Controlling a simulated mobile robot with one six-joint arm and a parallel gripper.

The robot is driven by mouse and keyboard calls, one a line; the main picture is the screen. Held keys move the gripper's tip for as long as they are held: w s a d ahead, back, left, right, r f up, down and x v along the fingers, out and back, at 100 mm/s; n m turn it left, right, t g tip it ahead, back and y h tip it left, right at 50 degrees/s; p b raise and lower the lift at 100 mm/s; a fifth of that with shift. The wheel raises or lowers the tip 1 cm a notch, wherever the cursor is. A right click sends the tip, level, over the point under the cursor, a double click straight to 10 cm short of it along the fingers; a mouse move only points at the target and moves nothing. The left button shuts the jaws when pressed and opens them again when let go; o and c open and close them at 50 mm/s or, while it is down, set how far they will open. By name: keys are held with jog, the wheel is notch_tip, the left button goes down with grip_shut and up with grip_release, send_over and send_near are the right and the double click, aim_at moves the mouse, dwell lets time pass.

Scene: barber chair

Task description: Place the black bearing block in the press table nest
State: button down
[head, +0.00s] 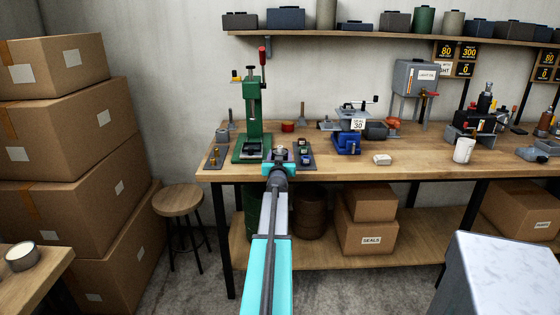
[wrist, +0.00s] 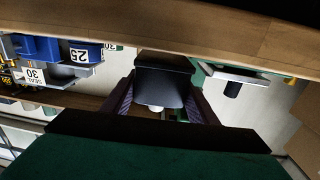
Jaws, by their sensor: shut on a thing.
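The green press (head: 252,120) with a red-knobbed lever stands at the left end of the workbench. Its dark table and nest area (head: 252,151) sits low on the green base; the nest itself is too small to make out. My gripper (head: 279,157) is just right of the press base, partly hidden by my own wrist. In the wrist view my gripper (wrist: 162,95) has a dark finger on each side of the black bearing block (wrist: 163,75) and is shut on it. A large dark green surface (wrist: 140,160) fills the bottom of that view; I cannot tell what it is.
A dark tray (head: 305,160) with small parts lies right of my gripper, and another small tray (head: 214,160) lies left of the press. A blue fixture (head: 347,144) and white mug (head: 463,150) stand farther right. The bench front (head: 380,177) is mostly clear.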

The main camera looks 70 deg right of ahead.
jog(key=shift+f+b, duration=0.3)
jog(key=shift+f, duration=0.2)
jog(key=shift+f, duration=0.15)
jog(key=c, duration=0.7)
grip_release()
jog(key=shift+f, duration=0.1)
jog(key=shift+a+f+b, duration=0.1)
jog(key=shift+f+b, duration=0.05)
jog(key=shift+b, duration=0.15)
jog(key=shift+v, duration=6.85)
